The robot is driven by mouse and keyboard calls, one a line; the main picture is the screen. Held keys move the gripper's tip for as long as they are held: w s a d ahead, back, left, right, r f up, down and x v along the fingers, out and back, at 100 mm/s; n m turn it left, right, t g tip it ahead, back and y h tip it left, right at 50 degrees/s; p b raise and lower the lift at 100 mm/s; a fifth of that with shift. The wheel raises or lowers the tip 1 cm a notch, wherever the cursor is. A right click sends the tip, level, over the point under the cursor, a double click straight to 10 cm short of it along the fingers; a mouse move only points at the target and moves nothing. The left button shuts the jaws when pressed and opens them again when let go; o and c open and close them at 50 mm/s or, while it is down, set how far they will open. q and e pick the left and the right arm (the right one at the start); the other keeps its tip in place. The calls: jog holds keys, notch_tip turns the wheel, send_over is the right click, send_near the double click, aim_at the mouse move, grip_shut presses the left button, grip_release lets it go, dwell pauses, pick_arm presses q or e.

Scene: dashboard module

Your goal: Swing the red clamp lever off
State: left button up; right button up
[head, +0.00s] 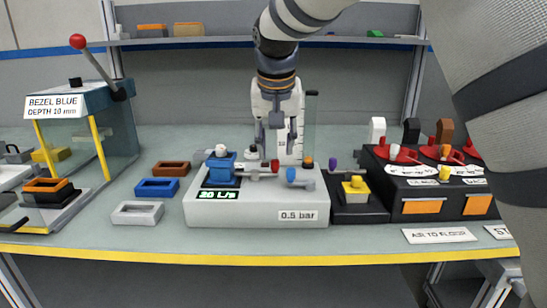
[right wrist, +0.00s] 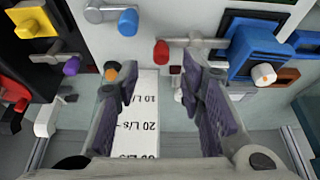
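The red clamp lever has a red tip (head: 275,166) on a grey arm. It sits on top of the pale test unit (head: 255,208), and its arm points right from beside a blue block (head: 221,170). In the right wrist view, the red tip (right wrist: 161,53) lies beyond the fingertips, with its arm running toward the blue block (right wrist: 262,50). My right gripper (head: 278,148) points down just behind the lever. In its wrist view its fingers (right wrist: 152,72) are apart, with nothing held between them; contact with the lever cannot be told. My left gripper is out of view.
A blue-tipped lever (head: 291,174) is close right of the red one. A clear tube (head: 311,122) and a printed scale card (right wrist: 138,115) stand by the gripper. A black box (head: 420,180) with red levers is right; coloured frames (head: 157,187) lie left.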

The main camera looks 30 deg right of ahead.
aim_at(275, 161)
jog(key=x, duration=0.5)
jog(key=shift+c, duration=0.6)
grip_shut()
